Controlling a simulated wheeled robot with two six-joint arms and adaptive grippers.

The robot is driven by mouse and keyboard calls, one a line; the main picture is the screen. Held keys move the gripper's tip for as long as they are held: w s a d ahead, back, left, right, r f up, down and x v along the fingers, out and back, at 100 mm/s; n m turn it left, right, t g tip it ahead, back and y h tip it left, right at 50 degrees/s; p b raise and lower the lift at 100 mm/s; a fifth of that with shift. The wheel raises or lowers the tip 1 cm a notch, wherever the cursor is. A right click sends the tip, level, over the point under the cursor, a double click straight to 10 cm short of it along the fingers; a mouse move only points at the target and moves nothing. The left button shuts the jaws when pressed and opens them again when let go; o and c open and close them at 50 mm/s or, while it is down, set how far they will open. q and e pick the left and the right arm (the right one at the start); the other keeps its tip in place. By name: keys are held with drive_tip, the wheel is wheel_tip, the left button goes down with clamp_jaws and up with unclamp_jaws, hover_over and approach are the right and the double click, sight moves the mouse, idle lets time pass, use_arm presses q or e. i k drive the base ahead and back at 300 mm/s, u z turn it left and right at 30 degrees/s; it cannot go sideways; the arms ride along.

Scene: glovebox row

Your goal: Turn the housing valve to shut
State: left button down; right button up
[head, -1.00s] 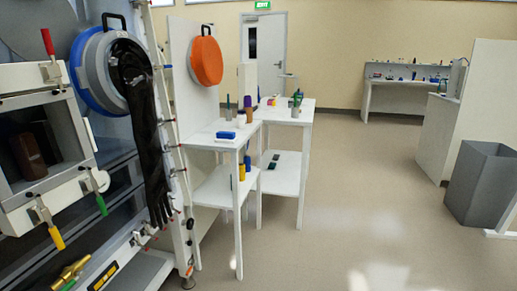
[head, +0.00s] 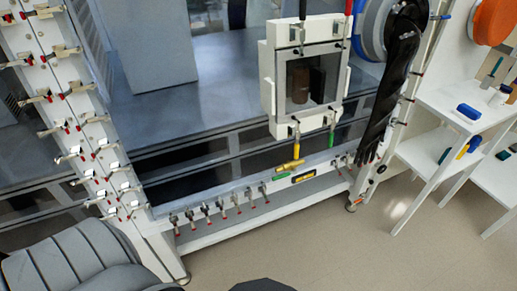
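A brass valve-like fitting (head: 289,166) is mounted on the white lower rail of the glovebox, below the small transfer door. A small green piece (head: 278,177) sits just under its left end. I take this for the housing valve, but its handle position is too small to read. Neither of my grippers is in view. Only grey and dark parts, likely my own arm or body, show along the bottom edge.
Several small clamps (head: 221,207) line the lower rail. White shelving (head: 440,170) stands at right. Floor in front (head: 310,245) is clear.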

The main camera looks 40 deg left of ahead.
sight(284, 175)
drive_tip(key=u, duration=1.2)
drive_tip(key=i, duration=0.2)
